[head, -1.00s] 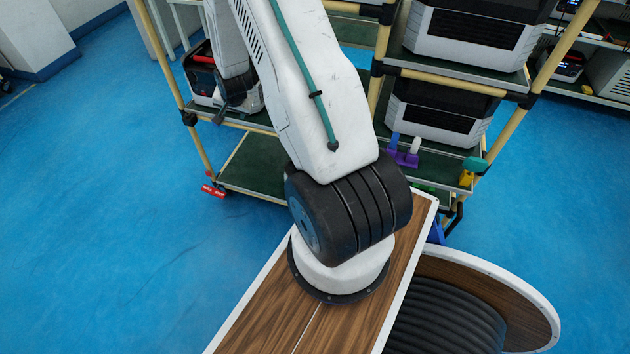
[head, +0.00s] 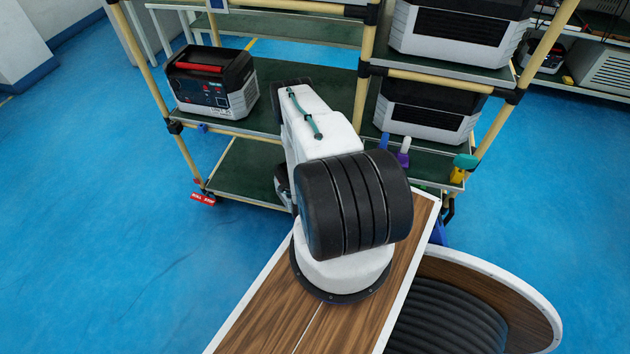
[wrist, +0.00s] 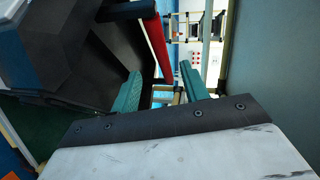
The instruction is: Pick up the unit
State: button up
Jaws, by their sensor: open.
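A black and grey unit (head: 212,88) with a red top handle (head: 200,67) stands upright on the left of the rack's middle shelf in the head view. Its handle is clear of my arm there. In the wrist view my gripper (wrist: 160,72) is open, its two teal fingers apart and nothing visibly clamped. A large dark body (wrist: 95,50) with a red bar (wrist: 156,38) fills the upper left, close to the left finger. I cannot tell whether this is the same unit. My gripper is hidden behind my arm in the head view.
The middle shelf (head: 290,58) has bare room behind my arm. Two large grey and black units (head: 455,35) stand on the right side. Small coloured bottles (head: 403,150) stand on a lower right shelf.

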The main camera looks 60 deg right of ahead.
jog(key=shift+s+d+f, duration=0.1)
jog(key=shift+s, duration=0.05)
jog(key=x, duration=0.7)
jog(key=shift+d, duration=0.35)
jog(key=shift+s+r+h, duration=0.1)
jog(key=shift+r+h, duration=0.15)
jog(key=shift+h, duration=0.05)
grip_shut()
dwell(0.6)
jog(key=shift+d+r, duration=0.1)
jog(key=shift+r, duration=0.05)
